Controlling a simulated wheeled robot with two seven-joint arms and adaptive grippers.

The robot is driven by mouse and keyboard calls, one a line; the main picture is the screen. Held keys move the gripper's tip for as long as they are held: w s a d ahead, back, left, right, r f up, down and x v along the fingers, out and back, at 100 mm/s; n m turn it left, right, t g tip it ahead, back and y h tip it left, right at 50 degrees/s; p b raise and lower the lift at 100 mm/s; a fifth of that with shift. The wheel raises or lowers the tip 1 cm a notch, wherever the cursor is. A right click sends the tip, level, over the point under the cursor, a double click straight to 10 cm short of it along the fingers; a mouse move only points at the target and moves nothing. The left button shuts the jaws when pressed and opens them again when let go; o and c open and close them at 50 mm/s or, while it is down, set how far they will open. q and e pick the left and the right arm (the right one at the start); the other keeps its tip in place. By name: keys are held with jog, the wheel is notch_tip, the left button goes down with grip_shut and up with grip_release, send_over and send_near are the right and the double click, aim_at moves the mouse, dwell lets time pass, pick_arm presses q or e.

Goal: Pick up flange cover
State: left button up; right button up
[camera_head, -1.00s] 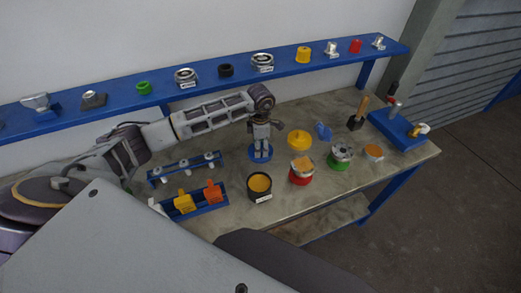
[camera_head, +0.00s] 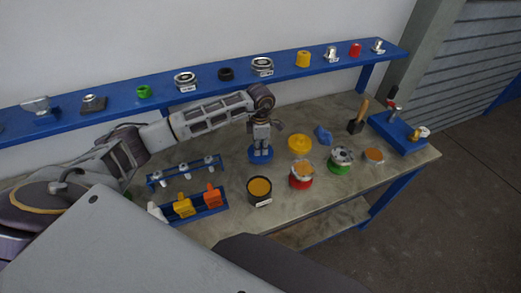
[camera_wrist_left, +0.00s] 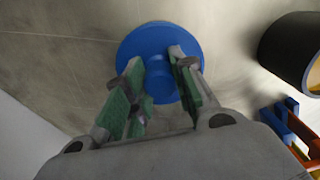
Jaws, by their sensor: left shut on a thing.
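The flange cover is a round blue disc (camera_head: 260,158) with a small raised knob in its middle. In the head view it is at the middle of the table, below my left gripper (camera_head: 260,146). In the left wrist view the blue disc (camera_wrist_left: 137,47) lies beyond the fingers of my left gripper (camera_wrist_left: 160,72), with its knob between the fingertips. The left gripper points down and is shut on the knob. I cannot tell whether the disc touches the table. My right gripper is not in view.
A black vessel (camera_head: 259,197), a red vessel (camera_head: 301,181) and a green vessel (camera_head: 339,165) stand to the right and in front. A yellow cover (camera_head: 299,144) lies close by on the right. A blue rack (camera_head: 212,208) is at front left. A blue shelf (camera_head: 205,85) runs behind.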

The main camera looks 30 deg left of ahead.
aim_at(261, 145)
pick_arm(q)
notch_tip(261, 145, up, 8)
jog(key=shift+r+b, duration=0.1)
jog(key=shift+b, duration=0.45)
jog(key=shift+r, duration=0.15)
